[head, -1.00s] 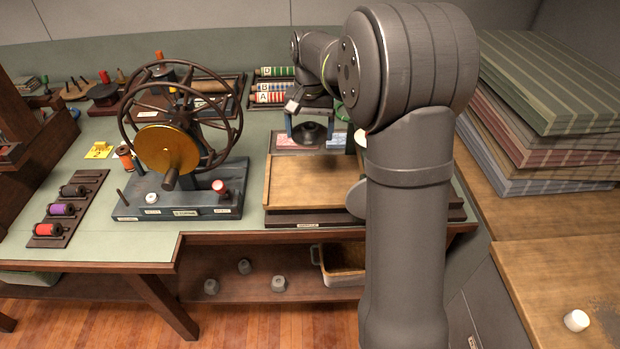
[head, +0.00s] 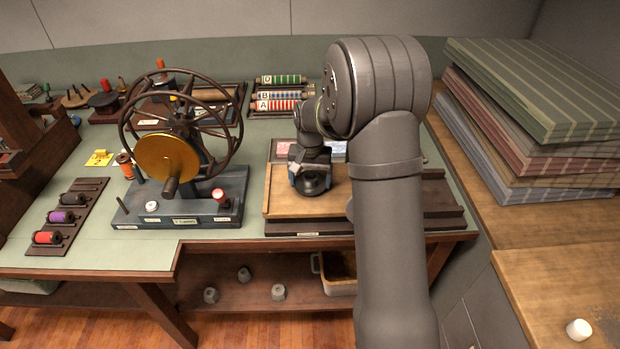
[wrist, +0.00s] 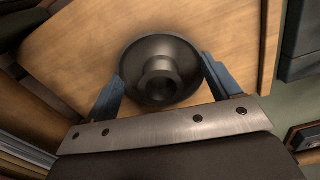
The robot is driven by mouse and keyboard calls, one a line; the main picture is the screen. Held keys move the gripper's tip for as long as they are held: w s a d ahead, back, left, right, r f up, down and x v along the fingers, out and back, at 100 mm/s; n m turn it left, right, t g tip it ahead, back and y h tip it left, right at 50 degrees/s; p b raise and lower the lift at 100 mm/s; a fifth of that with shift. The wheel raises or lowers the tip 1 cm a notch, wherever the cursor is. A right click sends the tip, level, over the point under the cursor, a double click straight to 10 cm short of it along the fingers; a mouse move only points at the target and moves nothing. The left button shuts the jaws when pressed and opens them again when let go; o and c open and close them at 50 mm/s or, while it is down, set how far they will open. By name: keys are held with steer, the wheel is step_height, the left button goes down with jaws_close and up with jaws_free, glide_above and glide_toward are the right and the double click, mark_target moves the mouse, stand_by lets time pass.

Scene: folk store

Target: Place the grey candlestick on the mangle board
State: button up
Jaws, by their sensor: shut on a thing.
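The grey candlestick (wrist: 161,72) is dark, round and wide-based, and shows from above in the wrist view between my fingers. It also shows in the head view (head: 313,182), over the light wooden mangle board (head: 290,205). The board's bare wood fills much of the wrist view (wrist: 75,50). My gripper (wrist: 163,92) is shut on the candlestick, with a blue finger on each side. I cannot tell whether the candlestick's base touches the wood.
A spinning wheel device (head: 180,150) stands left of the board. Labelled ribbon rolls (head: 280,95) lie behind. Folded striped cloths (head: 540,90) are stacked on the right. My own arm covers the board's right part in the head view.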

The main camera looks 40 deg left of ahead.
mark_target(310, 177)
steer(key=shift+f, duration=0.15)
steer(key=o, duration=1)
steer(key=shift+c, duration=0.2)
step_height(310, 177, up, 12)
steer(key=shift+r, duration=0.2)
steer(key=shift+f, duration=0.15)
step_height(310, 177, down, 12)
steer(key=shift+r, duration=1.9)
